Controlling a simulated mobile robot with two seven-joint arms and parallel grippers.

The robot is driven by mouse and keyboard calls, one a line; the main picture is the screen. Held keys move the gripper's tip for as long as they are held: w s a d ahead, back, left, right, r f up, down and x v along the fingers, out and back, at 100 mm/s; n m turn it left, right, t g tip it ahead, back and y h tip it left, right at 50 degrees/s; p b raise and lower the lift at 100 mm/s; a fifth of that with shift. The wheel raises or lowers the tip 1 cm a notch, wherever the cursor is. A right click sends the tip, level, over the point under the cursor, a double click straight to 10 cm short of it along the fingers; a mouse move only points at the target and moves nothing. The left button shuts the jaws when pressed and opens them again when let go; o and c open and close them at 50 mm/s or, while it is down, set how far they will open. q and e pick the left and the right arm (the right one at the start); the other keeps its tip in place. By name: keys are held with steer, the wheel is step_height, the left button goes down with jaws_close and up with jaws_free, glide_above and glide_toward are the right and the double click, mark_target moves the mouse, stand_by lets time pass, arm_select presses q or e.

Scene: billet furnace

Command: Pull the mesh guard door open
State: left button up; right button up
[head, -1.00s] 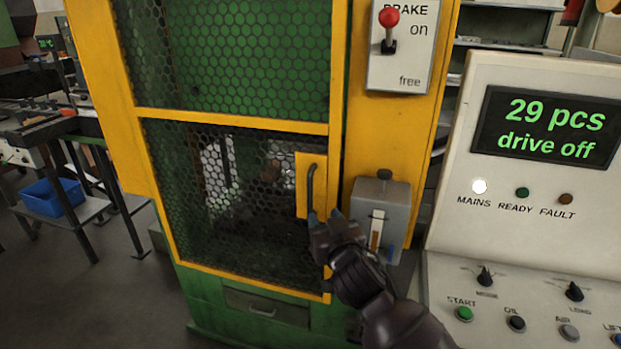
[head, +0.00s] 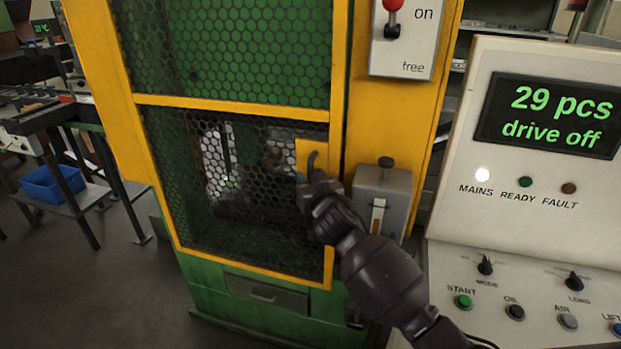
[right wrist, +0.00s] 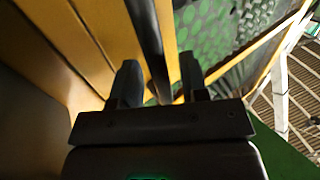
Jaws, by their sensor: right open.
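The mesh guard door (head: 235,104) has a yellow frame and dark mesh, and looks shut on the green and yellow machine. Its dark bar handle (head: 312,159) sits on a yellow plate at the door's right side. My right gripper (head: 308,178) is at the handle and hides its lower part. In the right wrist view, my right gripper (right wrist: 160,80) is open, and the handle bar (right wrist: 150,45) runs between its two fingers. Whether a finger touches the bar I cannot tell. My left gripper is not in view.
A grey box with a knob (head: 382,195) stands close right of the handle. A brake lever panel (head: 405,40) is above it. The control console (head: 540,220) stands at the right. A bench with a blue bin (head: 52,188) is at the left; the floor between is clear.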

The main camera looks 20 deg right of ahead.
steer(key=shift+w, duration=0.25)
steer(key=shift+c, duration=0.5)
jaws_close()
steer(key=shift+s+a, duration=0.1)
steer(key=shift+s, duration=0.05)
